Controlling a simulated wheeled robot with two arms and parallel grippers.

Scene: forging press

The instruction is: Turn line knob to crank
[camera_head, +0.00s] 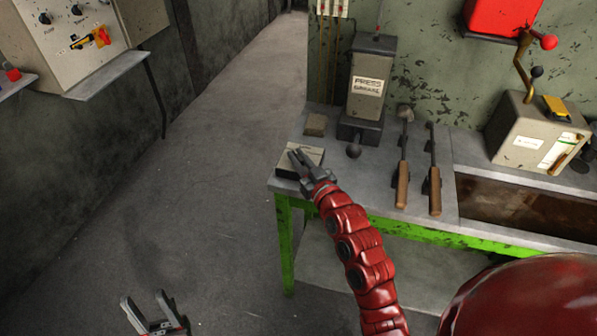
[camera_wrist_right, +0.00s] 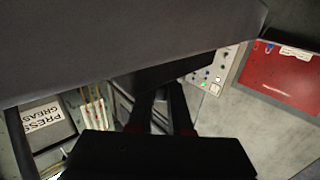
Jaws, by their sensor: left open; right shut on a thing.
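A small beige box (camera_head: 285,184) with a pale labelled top sits at the left front corner of the workbench. My right gripper (camera_head: 298,158) is over its top, shut on what looks like the line knob there. The fingers hide the knob, so its pointing direction cannot be told. In the right wrist view the dark fingers (camera_wrist_right: 160,108) show, but the held part is hidden behind my gripper's body. My left gripper (camera_head: 147,300) is open and empty, low over the floor.
The press grease dispenser (camera_head: 372,75) stands at the back of the workbench (camera_head: 335,172). Two wooden-handled tools (camera_head: 403,185) (camera_head: 434,190) lie right of it. A control panel (camera_head: 75,40) is on the left wall. The floor between is clear.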

